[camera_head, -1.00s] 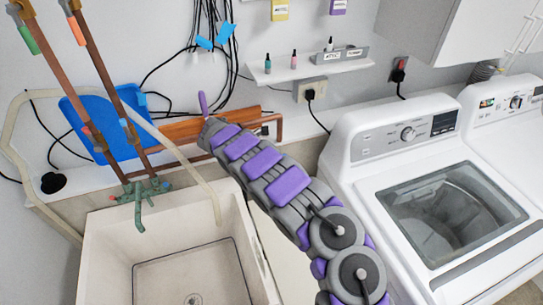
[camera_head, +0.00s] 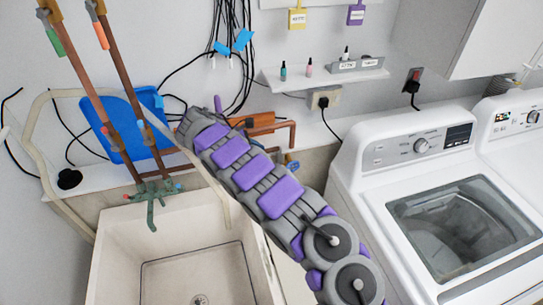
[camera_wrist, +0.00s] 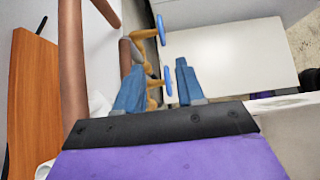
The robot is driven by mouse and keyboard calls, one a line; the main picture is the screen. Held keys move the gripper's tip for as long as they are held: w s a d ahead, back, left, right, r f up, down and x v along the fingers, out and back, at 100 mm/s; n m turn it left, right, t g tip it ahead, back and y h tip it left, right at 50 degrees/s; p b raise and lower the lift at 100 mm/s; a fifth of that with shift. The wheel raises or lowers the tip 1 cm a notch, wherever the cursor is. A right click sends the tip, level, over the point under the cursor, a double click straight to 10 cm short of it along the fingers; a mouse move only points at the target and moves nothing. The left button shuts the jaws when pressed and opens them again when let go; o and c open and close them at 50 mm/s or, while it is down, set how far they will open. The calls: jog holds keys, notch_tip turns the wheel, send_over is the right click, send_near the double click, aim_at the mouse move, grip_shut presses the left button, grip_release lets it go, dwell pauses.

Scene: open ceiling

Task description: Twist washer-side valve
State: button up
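In the wrist view, two brass valves with blue handles show ahead of my gripper (camera_wrist: 159,85). The nearer blue handle (camera_wrist: 167,80) appears between the two blue fingertips, with a gap on either side. The farther blue handle (camera_wrist: 161,30) is higher in the picture. The fingers are apart and hold nothing. In the head view, a small blue-and-brass valve (camera_head: 291,163) shows just right of my arm, by the washing machine (camera_head: 375,157). My fingertips are hidden behind the arm there. I cannot tell which wrist-view valve this is.
A sink (camera_head: 125,250) with a green faucet (camera_head: 152,200) is at the lower left. Copper pipes (camera_head: 120,85) and a blue tub (camera_head: 115,125) stand behind it. In the wrist view, a copper pipe (camera_wrist: 72,60) and an orange-brown board (camera_wrist: 30,85) are close on the left.

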jog(key=v, duration=0.5)
jog(key=shift+a+r+p, duration=0.25)
jog(key=shift+r+p, duration=0.05)
jog(key=shift+o, duration=0.2)
